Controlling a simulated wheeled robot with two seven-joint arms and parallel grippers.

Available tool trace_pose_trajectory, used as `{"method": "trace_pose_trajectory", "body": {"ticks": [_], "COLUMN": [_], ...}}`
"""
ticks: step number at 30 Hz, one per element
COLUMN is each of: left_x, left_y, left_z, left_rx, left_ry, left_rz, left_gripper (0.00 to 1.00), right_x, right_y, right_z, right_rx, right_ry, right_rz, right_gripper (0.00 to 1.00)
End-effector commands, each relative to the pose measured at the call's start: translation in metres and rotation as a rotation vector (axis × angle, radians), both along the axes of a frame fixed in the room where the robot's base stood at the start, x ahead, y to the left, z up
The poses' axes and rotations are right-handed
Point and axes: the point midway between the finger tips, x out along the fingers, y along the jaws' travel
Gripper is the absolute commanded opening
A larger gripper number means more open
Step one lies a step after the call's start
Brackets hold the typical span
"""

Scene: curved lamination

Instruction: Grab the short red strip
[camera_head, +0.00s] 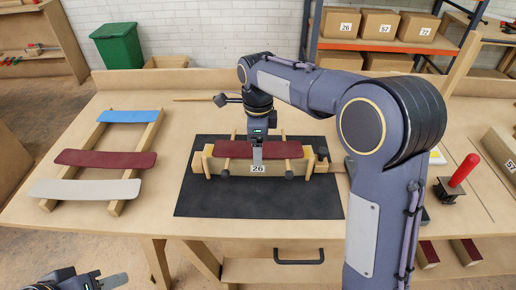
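A dark red curved strip (230,149) lies on the wooden form marked 26 (230,168) on the black mat. Another dark red strip (105,159) lies on the wooden rack at left, between a blue strip (130,116) and a pale grey strip (84,188). My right gripper (257,155) points down at the middle of the strip on the form. One finger shows in front of that strip; the other is hidden, so its grip is unclear. My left gripper (108,282) is at the bottom left edge, away from the strips, partly cut off.
The black mat (255,205) lies mid-table (165,205). Clamps (321,158) stand at the form's ends. A red-handled tool (462,172) stands at right. A thin stick (195,99) lies behind. My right arm hides part of the table's right side.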

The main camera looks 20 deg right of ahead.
Motion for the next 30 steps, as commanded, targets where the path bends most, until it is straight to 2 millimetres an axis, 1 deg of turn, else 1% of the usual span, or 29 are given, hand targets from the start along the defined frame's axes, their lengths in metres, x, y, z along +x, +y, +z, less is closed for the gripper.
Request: {"method": "trace_pose_trajectory", "body": {"ticks": [11, 14, 22, 23, 30], "left_x": [0.0, 0.0, 0.0, 0.0, 0.0], "left_y": [0.0, 0.0, 0.0, 0.0, 0.0], "left_z": [0.0007, 0.0007, 0.0007, 0.0007, 0.0002], "left_rx": [0.0, 0.0, 0.0, 0.0, 0.0], "left_ry": [0.0, 0.0, 0.0, 0.0, 0.0], "left_rz": [0.0, 0.0, 0.0, 0.0, 0.0], "left_gripper": [0.36, 0.36, 0.36, 0.36, 0.36], "right_x": [-0.0002, -0.0002, -0.0001, -0.0001, 0.0], "right_y": [0.0, 0.0, 0.0, 0.0, 0.0001], "right_z": [-0.002, -0.002, -0.0019, -0.0017, -0.001], "right_rx": [0.0, 0.0, 0.0, 0.0, 0.0], "right_ry": [0.001, 0.001, 0.001, 0.0, 0.0], "right_rz": [0.0, 0.0, 0.0, 0.0, 0.0], "right_gripper": [0.84, 0.72, 0.37, 0.34, 0.34]}}
